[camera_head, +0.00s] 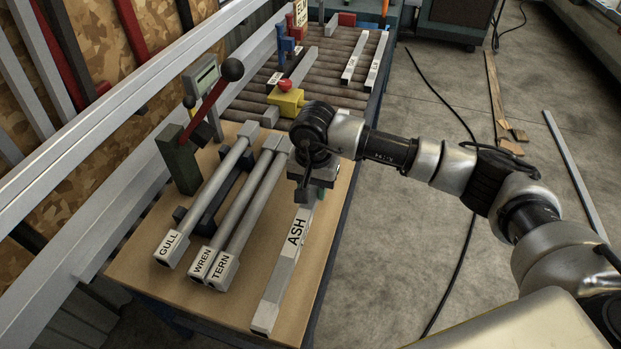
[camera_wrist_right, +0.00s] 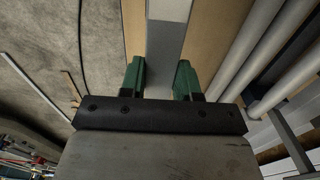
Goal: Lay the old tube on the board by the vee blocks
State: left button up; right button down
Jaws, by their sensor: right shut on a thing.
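A long grey square bar labelled ASH (camera_head: 276,274) lies along the right side of the wooden board (camera_head: 150,288). My right gripper (camera_head: 308,192) is shut on its far part; the wrist hides that end. In the right wrist view the bar (camera_wrist_right: 168,42) runs between the green fingers (camera_wrist_right: 160,80). To its left, round grey tubes with square ends labelled GULL (camera_head: 208,198), WREN (camera_head: 237,207) and TERN (camera_head: 258,204) lie side by side. Dark blue supports (camera_head: 212,208), perhaps the vee blocks, show partly beneath them. No label marks the old tube. My left gripper is out of view.
A green stand with a red lever (camera_head: 212,98) rises at the board's left edge. A yellow block with a red knob (camera_head: 285,101) stands beyond the board, by a roller rack (camera_head: 335,60) holding more bars. Bare floor (camera_head: 420,240) lies to the right, with a black cable.

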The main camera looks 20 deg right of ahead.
aim_at(313, 198)
jog(key=shift+f, duration=0.35)
jog(key=shift+w+f, duration=0.1)
jog(key=shift+f, duration=0.25)
notch_tip(313, 198, down, 2)
jog(key=shift+w+f+b, duration=0.1)
jog(key=shift+w+b, duration=0.05)
jog(key=shift+b, duration=0.4)
jog(key=shift+f, duration=0.3)
jog(key=shift+f+b, duration=0.35)
jog(key=shift+f, duration=0.25)
jog(key=shift+f+b, duration=0.7)
jog(key=shift+f, duration=0.1)
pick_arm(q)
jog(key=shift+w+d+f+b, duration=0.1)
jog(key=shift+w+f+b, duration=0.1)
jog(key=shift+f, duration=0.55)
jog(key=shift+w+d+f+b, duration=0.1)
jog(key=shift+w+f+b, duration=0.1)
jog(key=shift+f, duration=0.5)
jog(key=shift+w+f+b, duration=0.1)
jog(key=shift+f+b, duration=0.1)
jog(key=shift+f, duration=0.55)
pick_arm(e)
jog(key=shift+f, duration=0.55)
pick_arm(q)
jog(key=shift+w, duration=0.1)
pick_arm(e)
jog(key=c, duration=0.7)
grip_release()
jog(key=shift+c, duration=0.2)
